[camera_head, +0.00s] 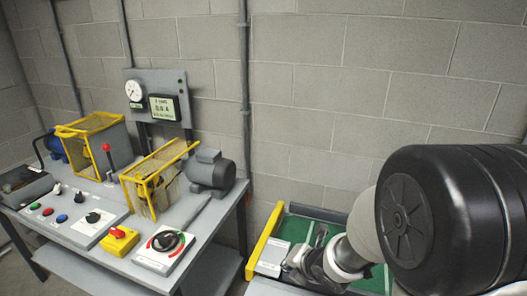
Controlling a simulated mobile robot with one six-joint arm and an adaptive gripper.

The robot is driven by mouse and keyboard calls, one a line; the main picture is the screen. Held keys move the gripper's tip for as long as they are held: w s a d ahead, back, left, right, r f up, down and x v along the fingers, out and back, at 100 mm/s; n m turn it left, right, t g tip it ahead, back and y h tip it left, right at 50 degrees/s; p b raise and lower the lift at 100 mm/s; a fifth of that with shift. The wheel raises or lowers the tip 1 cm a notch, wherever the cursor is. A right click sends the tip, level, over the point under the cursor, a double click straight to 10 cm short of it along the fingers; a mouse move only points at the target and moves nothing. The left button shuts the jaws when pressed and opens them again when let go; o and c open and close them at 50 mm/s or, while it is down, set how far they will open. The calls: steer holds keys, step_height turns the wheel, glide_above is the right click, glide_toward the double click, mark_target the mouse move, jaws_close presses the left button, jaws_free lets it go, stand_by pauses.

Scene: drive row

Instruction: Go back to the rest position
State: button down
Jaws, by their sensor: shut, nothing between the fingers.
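My gripper (298,263) is at the lower right, low over or in front of the green-floored tray with a yellow edge (264,240). It is shut and holds nothing. The large black joint and grey link of my own arm fill the right side of the view and hide much of the tray. I cannot tell whether the fingertips touch anything there.
A grey bench (205,222) on the left carries yellow guards (152,180), a grey motor (210,172), a red-knobbed lever (107,150), a yellow box with a red button (119,238) and a rotary switch (166,242). A gauge panel (158,97) stands behind, before a block wall.

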steer(key=s+d+r+m+h, duration=0.4)
steer(key=s+d+r+m, duration=0.55)
steer(key=r+m, duration=0.45)
steer(key=s+a+r+m+g, duration=0.1)
steer(key=s+m, duration=0.6)
steer(key=s, duration=0.2)
steer(key=s+a+r+m+g, duration=0.1)
steer(key=s+m+g, duration=0.1)
steer(key=s+m, duration=0.6)
steer(key=shift+s+a+r+y, duration=0.25)
steer(key=shift+s+y, duration=0.15)
steer(key=shift+s, duration=0.3)
